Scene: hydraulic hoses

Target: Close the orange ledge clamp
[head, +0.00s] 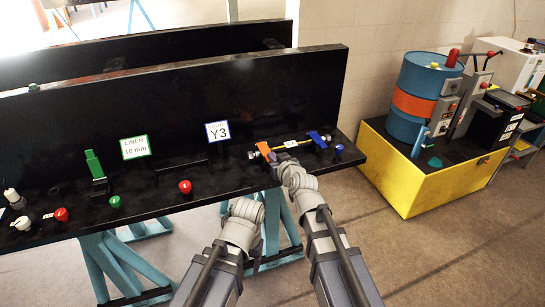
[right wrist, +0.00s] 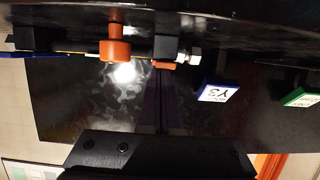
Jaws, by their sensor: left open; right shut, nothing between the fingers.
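The orange ledge clamp (head: 264,150) sits on the black ledge below the Y3 sign, with its orange lever tilted. In the right wrist view its orange part (right wrist: 115,50) shows near the top, beside a metal fitting. I cannot tell how far the lever is closed. My right gripper (head: 283,160) is shut and empty, close in front of the orange clamp; contact is unclear. My left gripper (head: 247,206) is open and empty, lower and in front of the ledge.
A green clamp (head: 94,166) stands at the left of the ledge. Red knobs (head: 185,187) and a green knob (head: 115,202) sit along the front edge, and a blue knob (head: 339,148) at the right. A yellow-based machine (head: 425,180) stands farther right. The floor between is clear.

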